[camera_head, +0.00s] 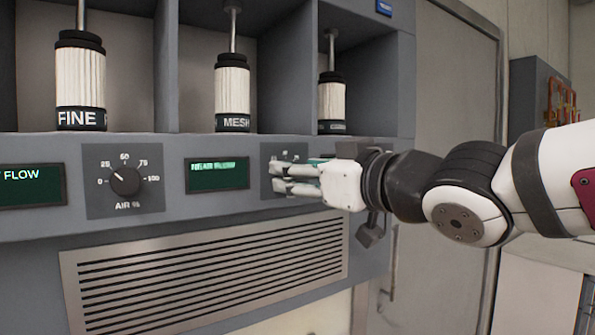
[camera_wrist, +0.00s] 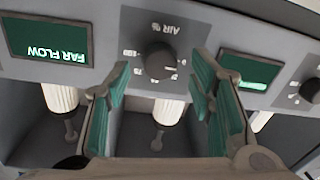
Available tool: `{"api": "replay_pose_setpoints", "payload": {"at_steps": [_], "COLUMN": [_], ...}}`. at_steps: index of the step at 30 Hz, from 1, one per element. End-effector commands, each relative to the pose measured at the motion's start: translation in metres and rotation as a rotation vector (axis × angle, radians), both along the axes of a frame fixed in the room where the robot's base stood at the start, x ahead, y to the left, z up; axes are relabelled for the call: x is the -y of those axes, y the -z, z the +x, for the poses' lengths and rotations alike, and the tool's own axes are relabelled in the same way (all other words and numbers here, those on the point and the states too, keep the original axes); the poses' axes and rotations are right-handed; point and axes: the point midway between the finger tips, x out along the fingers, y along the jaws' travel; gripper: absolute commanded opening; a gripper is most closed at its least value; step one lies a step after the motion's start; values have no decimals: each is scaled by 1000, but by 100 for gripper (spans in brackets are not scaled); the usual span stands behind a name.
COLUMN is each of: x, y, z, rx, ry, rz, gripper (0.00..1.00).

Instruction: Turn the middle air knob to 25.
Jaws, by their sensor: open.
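The knob in front of my gripper, a dark round dial (camera_wrist: 160,58) labelled AIR %, appears upside down in the wrist view; I take it for the middle air knob. Its pointer's exact reading is too small to tell. My gripper (camera_wrist: 163,72) is open and empty, with one green-padded finger on each side of the knob in that view. The fingertips look short of the knob; I cannot tell whether they touch it. In the head view my gripper (camera_head: 292,179) is at the panel and hides most of this knob and its scale.
Another AIR % knob (camera_head: 125,181) on the left points up and left, near 25. A green display (camera_head: 217,175) sits between the knobs. The FAR FLOW display (camera_wrist: 47,40) shows in the wrist view. A slatted vent (camera_head: 205,277) lies below; cylinders (camera_head: 232,90) stand above.

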Motion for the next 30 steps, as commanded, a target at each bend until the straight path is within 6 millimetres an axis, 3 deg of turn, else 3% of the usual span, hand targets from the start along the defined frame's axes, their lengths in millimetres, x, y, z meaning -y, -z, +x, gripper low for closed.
{"api": "replay_pose_setpoints", "payload": {"at_steps": [6, 15, 22, 30], "x": [-8, -9, -9, -9], "y": [0, 0, 0, 0], "z": [11, 12, 12, 12], "rx": [0, 0, 0, -10], "ry": [0, 0, 0, 0], "rz": [-1, 0, 0, 14], "gripper": [49, 49, 1, 1]}}
